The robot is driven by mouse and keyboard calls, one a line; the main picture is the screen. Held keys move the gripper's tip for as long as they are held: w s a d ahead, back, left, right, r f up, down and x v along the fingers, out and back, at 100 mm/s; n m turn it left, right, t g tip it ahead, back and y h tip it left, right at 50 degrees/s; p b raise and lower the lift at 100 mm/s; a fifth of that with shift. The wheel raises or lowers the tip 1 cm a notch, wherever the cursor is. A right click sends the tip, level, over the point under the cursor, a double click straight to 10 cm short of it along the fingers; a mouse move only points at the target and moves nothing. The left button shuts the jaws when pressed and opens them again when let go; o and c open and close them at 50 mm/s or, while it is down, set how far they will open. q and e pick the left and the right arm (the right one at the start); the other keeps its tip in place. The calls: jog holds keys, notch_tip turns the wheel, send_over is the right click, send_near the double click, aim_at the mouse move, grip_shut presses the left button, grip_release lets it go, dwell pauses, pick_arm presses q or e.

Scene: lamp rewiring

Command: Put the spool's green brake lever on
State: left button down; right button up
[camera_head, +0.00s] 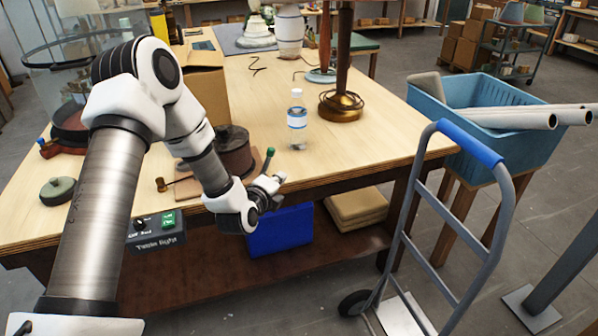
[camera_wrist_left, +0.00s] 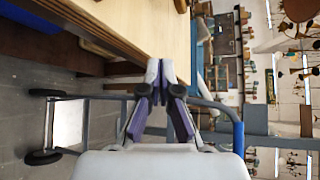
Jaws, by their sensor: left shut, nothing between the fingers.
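The spool (camera_head: 234,150) is a dark reddish-brown drum near the table's front edge, partly hidden behind my left arm. The green-tipped brake lever (camera_head: 269,153) stands up at its right side, leaning slightly right; its lower end is hidden by my gripper. My left gripper (camera_head: 277,179) is shut and empty, at the front edge of the table just in front and to the right of the lever. I cannot tell whether it touches the lever. In the left wrist view its closed fingers (camera_wrist_left: 160,68) show with nothing between them; no lever shows there. My right gripper is out of view.
A clear bottle (camera_head: 297,122) and a brass lamp base (camera_head: 341,105) stand behind on the table (camera_head: 385,130). A cardboard box (camera_head: 205,85) stands behind my arm. A switch box (camera_head: 155,229) hangs at the front edge. A hand truck (camera_head: 470,142) stands at right.

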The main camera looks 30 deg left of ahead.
aim_at(267, 163)
pick_arm(q)
jog(key=w+a, duration=0.2)
jog(key=w+a+p, duration=0.1)
jog(key=w+a, duration=0.1)
jog(key=w, duration=0.1)
jog(key=w+a+p, duration=0.1)
jog(key=w+a, duration=0.1)
jog(key=w, duration=0.1)
jog(key=shift+a+f, duration=0.15)
jog(key=shift+f, duration=0.05)
jog(key=shift+a, duration=0.1)
jog(key=shift+w, duration=0.15)
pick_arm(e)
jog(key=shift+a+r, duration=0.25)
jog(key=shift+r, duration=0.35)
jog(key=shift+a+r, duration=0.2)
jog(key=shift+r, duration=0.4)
